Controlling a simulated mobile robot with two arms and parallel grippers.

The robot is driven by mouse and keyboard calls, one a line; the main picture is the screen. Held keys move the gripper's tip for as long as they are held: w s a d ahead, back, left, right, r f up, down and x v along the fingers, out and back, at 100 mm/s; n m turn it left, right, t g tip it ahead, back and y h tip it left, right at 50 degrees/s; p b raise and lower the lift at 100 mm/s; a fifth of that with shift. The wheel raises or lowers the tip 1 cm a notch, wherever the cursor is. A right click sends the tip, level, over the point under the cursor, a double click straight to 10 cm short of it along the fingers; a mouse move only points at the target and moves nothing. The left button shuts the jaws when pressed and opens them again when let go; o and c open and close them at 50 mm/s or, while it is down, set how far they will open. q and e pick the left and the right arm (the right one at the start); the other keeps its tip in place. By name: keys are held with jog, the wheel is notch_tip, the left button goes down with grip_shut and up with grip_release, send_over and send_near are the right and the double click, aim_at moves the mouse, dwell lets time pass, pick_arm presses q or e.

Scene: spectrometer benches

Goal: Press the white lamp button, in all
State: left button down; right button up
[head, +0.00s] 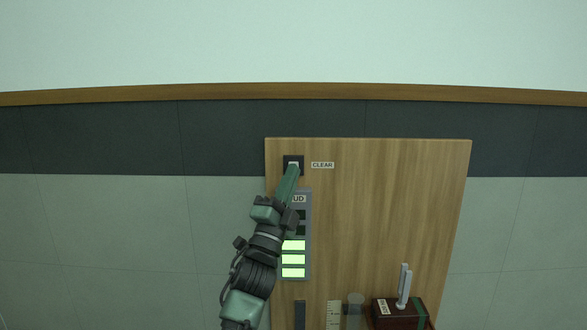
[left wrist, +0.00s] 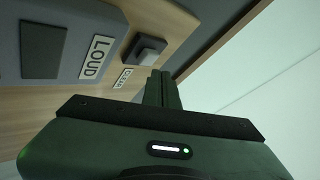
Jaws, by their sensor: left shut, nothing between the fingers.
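My right gripper is not in view.
Below is a grey strip marked LOUD (left wrist: 96,57), with three lit green segments (head: 293,259) and dark ones above, partly hidden by my left arm. The wooden panel (head: 390,210) is bare to the right. A dark red box (head: 397,315) with a grey upright piece stands lower right.

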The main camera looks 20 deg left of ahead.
pick_arm(q)
jog(key=shift+w, duration=0.1)
dwell(0.3)
jog(key=shift+w+a+b, duration=0.15)
jog(key=shift+w+b, duration=0.15)
jog(key=shift+w, duration=0.05)
jog(key=shift+w+a+b, duration=0.15)
jog(key=shift+w+b, duration=0.2)
jog(key=shift+w, duration=0.1)
dwell(0.6)
jog(key=shift+s, duration=0.1)
jog(key=shift+s+d+p, duration=0.25)
jog(key=shift+s+p, duration=0.1)
jog(key=shift+s, duration=0.45)
jog(key=s, duration=0.1)
jog(key=s+d+p, duration=0.1)
jog(key=s, duration=0.2)
jog(key=shift+s+d, duration=0.25)
jog(key=shift+s, duration=0.15)
